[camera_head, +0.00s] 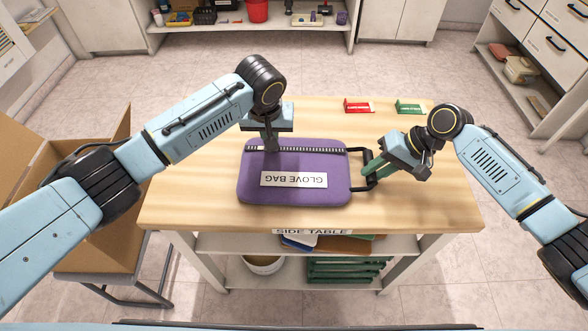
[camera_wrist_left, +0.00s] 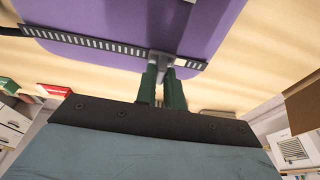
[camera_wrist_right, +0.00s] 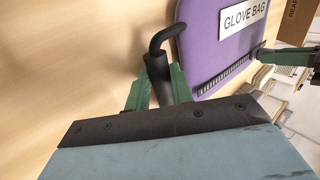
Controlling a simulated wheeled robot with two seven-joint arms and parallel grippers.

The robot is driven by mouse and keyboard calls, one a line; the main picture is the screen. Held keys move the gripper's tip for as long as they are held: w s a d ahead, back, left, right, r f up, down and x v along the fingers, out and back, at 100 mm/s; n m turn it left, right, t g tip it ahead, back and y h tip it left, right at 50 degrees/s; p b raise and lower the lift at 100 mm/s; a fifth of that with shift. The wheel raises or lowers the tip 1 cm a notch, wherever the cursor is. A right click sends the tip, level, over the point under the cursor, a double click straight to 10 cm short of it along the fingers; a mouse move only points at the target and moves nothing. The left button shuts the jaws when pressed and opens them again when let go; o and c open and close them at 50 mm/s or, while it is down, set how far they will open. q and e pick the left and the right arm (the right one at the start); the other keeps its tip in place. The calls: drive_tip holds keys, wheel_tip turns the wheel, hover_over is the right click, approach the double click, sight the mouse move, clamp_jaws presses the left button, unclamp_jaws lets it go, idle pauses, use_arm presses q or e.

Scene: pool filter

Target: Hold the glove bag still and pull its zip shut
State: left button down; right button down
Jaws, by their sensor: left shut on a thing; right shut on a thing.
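The purple glove bag (camera_head: 260,190) lies flat on the side table, its label upside down in the head view. Its zip (camera_head: 315,149) runs along the bag's far edge. My left gripper (camera_head: 270,148) reaches down near the zip's left end. In the left wrist view its green fingers (camera_wrist_left: 162,80) are shut on the grey zip slider (camera_wrist_left: 160,58). My right gripper (camera_head: 372,170) is at the bag's right side. In the right wrist view its fingers (camera_wrist_right: 160,80) are shut on the bag's black handle (camera_wrist_right: 155,62). The fingers hide part of the handle.
The wooden table top (camera_head: 190,190) is clear left of the bag. A red card holder (camera_head: 359,106) and a green one (camera_head: 409,107) stand at the back right. An open cardboard box (camera_head: 110,235) is left of the table.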

use_arm(q)
drive_tip(key=shift+a, duration=1.6)
drive_tip(key=c, duration=2)
unclamp_jaws()
drive_tip(key=shift+a, duration=0.15)
drive_tip(key=o, duration=0.5)
drive_tip(key=shift+w+v, duration=0.25)
drive_tip(key=shift+v, duration=0.7)
drive_tip(key=shift+w+v, duration=0.2)
drive_tip(key=shift+v, duration=0.8)
drive_tip(key=shift+w+v, duration=0.25)
drive_tip(key=shift+v, duration=0.7)
drive_tip(key=shift+r, duration=0.2)
use_arm(e)
drive_tip(key=c, duration=1.1)
unclamp_jaws()
drive_tip(key=shift+c, duration=0.2)
